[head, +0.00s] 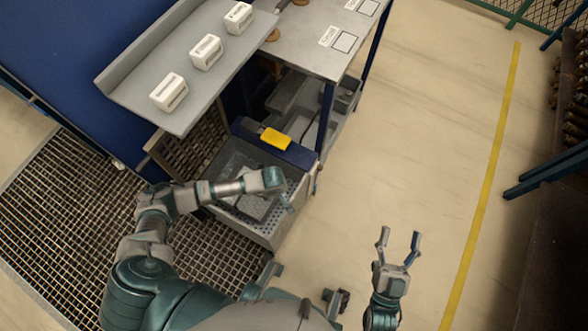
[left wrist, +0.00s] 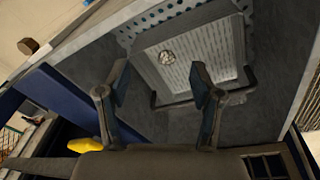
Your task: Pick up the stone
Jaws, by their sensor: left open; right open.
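A small, round, pale mottled stone (left wrist: 167,57) lies on the ribbed light floor of a shallow tray (left wrist: 238,45). In the left wrist view it shows between and beyond the fingertips of my left gripper (left wrist: 160,82). That gripper is open and empty, and apart from the stone. In the head view my left gripper (head: 288,198) is over the tray area of the grey bench; I cannot make out the stone there, and my arm covers part of the tray. My right gripper (head: 399,240) is open and empty above bare floor.
A raised grey shelf (head: 135,88) holds three white boxes, including the nearest box (head: 169,92). Open floor (head: 400,130) lies to the right.

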